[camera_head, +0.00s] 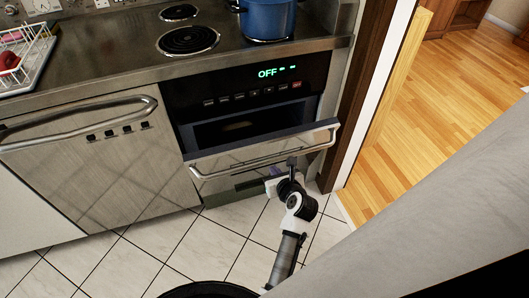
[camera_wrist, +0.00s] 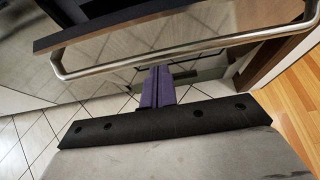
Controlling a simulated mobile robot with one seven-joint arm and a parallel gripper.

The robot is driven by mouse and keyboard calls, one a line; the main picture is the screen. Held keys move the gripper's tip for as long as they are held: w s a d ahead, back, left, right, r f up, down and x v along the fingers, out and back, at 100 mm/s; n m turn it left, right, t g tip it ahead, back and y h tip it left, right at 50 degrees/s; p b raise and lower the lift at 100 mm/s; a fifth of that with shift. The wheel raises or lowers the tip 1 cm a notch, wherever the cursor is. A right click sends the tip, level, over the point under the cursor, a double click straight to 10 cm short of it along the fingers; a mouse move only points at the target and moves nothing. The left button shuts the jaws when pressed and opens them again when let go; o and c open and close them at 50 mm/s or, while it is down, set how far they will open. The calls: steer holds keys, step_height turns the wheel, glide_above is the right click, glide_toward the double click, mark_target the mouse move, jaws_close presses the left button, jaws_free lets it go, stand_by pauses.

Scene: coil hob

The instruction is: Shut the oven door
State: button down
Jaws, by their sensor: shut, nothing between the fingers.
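The oven door (camera_head: 228,159) is partly open, tilted outward below the control panel, with a dark gap above its top edge. Its metal bar handle (camera_head: 232,168) runs across the front; the handle also shows in the wrist view (camera_wrist: 192,53). My gripper (camera_head: 272,173) is shut and empty, in front of the door, close below the handle's right half. In the wrist view its purple fingers (camera_wrist: 159,75) point toward the door, just under the bar. I cannot tell whether they touch the door.
A blue pot (camera_head: 267,20) stands on the hob above. A dishwasher (camera_head: 95,165) with a bar handle is to the left, and a dish rack (camera_head: 25,55) sits on the counter. A dark wood post (camera_head: 358,100) borders the oven's right. Tiled floor (camera_head: 190,250) in front is clear.

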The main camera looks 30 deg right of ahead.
mark_target(268, 162)
steer(key=x, duration=0.7)
steer(key=shift+w, duration=0.3)
steer(key=shift+w+d+r+p, duration=0.15)
steer(key=shift+w+r, duration=0.1)
steer(key=shift+w, duration=0.3)
steer(key=shift+w+d+r+p, duration=0.15)
steer(key=shift+w+r, duration=0.15)
steer(key=shift+w, duration=0.55)
steer(key=shift+w+d+r, duration=0.15)
steer(key=shift+w, duration=0.1)
